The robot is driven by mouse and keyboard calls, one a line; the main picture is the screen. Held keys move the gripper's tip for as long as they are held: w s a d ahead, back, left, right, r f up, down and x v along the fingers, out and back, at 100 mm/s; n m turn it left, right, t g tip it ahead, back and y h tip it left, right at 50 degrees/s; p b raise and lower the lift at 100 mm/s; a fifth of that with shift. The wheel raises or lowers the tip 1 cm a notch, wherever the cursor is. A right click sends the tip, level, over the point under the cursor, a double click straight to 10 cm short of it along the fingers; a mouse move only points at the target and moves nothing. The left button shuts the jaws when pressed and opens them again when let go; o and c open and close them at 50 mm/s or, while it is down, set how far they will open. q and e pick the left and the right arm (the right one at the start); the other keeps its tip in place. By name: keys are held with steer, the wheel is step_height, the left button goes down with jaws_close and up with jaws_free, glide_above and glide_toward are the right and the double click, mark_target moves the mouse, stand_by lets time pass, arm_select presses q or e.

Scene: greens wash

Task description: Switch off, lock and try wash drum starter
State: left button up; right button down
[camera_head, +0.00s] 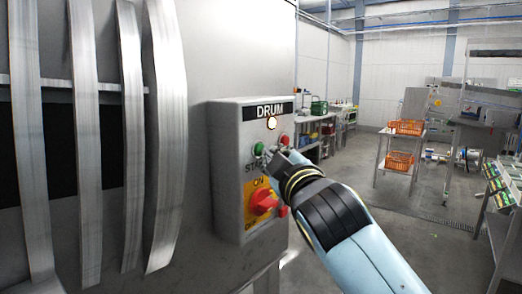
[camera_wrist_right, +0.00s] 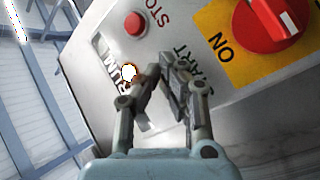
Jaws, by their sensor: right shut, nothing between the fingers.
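The grey drum starter box (camera_head: 228,170), marked DRUM, is on the side of the steel machine. Its lamp (camera_head: 271,123) glows pale and also shows in the right wrist view (camera_wrist_right: 129,73). The green start button (camera_head: 258,149) and red stop button (camera_head: 284,139) are below the lamp. The red rotary switch (camera_head: 263,201) sits on a yellow ON/OFF plate (camera_wrist_right: 217,15); I cannot tell its exact setting. My right gripper (camera_head: 268,156) is shut and empty, close to the start button. In the right wrist view its fingers (camera_wrist_right: 170,75) hide that button; contact is unclear. My left gripper is out of view.
Curved steel bars (camera_head: 163,130) cover the machine front at the left. Orange crates (camera_head: 405,128) stand on a rack further back. A bench with items (camera_head: 502,190) is at the right edge. Open grey floor lies between.

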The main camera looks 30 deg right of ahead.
steer(key=shift+s+d, duration=0.2)
steer(key=shift+s, duration=0.35)
steer(key=shift+s+d, duration=0.35)
steer(key=shift+s, duration=0.4)
steer(key=shift+s+d, duration=0.3)
steer(key=shift+s, duration=0.5)
steer(key=shift+s+d, duration=0.35)
steer(key=shift+s, duration=0.4)
